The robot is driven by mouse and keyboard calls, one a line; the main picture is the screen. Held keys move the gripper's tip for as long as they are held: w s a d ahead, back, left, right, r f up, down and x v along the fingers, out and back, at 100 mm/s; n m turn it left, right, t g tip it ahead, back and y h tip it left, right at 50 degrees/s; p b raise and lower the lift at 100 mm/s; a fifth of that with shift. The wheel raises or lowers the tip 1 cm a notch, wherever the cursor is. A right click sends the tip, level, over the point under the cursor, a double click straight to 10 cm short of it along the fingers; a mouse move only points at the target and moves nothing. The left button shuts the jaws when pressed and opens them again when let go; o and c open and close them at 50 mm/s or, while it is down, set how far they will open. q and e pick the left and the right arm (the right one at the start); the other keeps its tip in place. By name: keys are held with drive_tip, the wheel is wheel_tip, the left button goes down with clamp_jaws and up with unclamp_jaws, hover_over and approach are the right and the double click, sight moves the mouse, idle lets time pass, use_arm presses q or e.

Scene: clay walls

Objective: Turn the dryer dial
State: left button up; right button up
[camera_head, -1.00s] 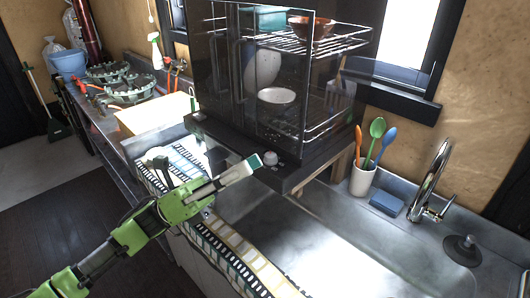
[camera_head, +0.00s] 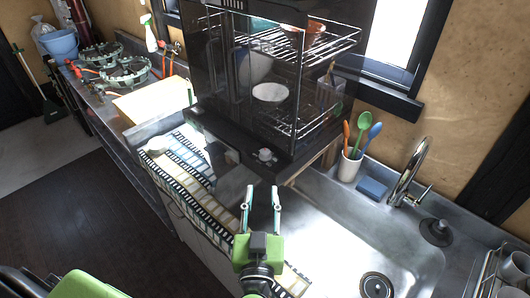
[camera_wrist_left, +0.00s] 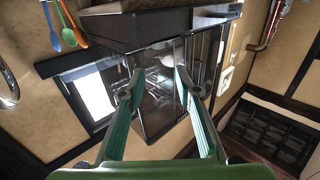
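The dryer (camera_head: 235,110) is a dark glass-walled cabinet with wire racks on a black base, and it also shows upside down in the left wrist view (camera_wrist_left: 160,115). A small grey dial (camera_head: 265,154) sits at the front of its base, towards the right corner. My left gripper (camera_head: 262,190) is open and empty, its two fingers pointing at the dial from the front. The fingertips are apart from the dial, a short way below it in the picture. In the left wrist view the open fingers (camera_wrist_left: 153,85) frame the dryer; I cannot make out the dial there. My right gripper is not in view.
A steel sink (camera_head: 345,240) lies right of the gripper. A white cup with utensils (camera_head: 348,168), a blue sponge (camera_head: 372,187) and a faucet (camera_head: 410,172) stand behind it. A patterned towel (camera_head: 195,185) lies on the counter to the left. Bowls (camera_head: 270,92) sit inside the dryer.

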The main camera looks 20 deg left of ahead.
sight(265, 156)
use_arm(q)
drive_tip(key=x, duration=0.4)
drive_tip(key=p+x, duration=0.1)
drive_tip(key=x, duration=0.3)
drive_tip(key=p+x, duration=0.1)
drive_tip(key=x, duration=0.3)
drive_tip(key=shift+w+d+f, duration=0.1)
drive_tip(key=shift+w+f, duration=0.1)
drive_tip(key=shift+f, duration=0.05)
drive_tip(key=shift+w+a+f, duration=0.1)
drive_tip(key=shift+w+a, duration=0.15)
drive_tip(key=shift+w, duration=0.4)
drive_tip(key=c, duration=0.8)
